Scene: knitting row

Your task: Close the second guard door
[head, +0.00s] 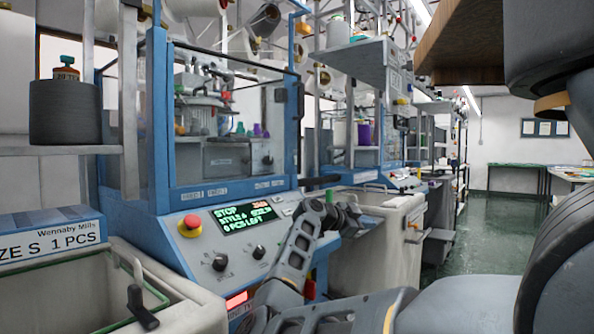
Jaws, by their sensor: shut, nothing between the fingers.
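The near knitting machine has a blue-framed, clear guard door (236,187) over its needle head. Its panel fills the opening and looks shut, though I cannot tell if it is latched. The second machine's blue guard frame (378,170) stands behind it to the right. Its door is partly hidden by the near machine and a grey box, and I cannot tell if it is open. My gripper (352,214) is dark and small in the head view, at the end of my grey arm, right of the near control panel. It is shut and empty, apart from both guard frames.
The control panel (228,235) has a red stop button (190,226) and a green-lit display (246,213). A pale bin (385,238) stands right of my gripper, another (165,290) at lower left. The green aisle floor (498,225) is clear at right.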

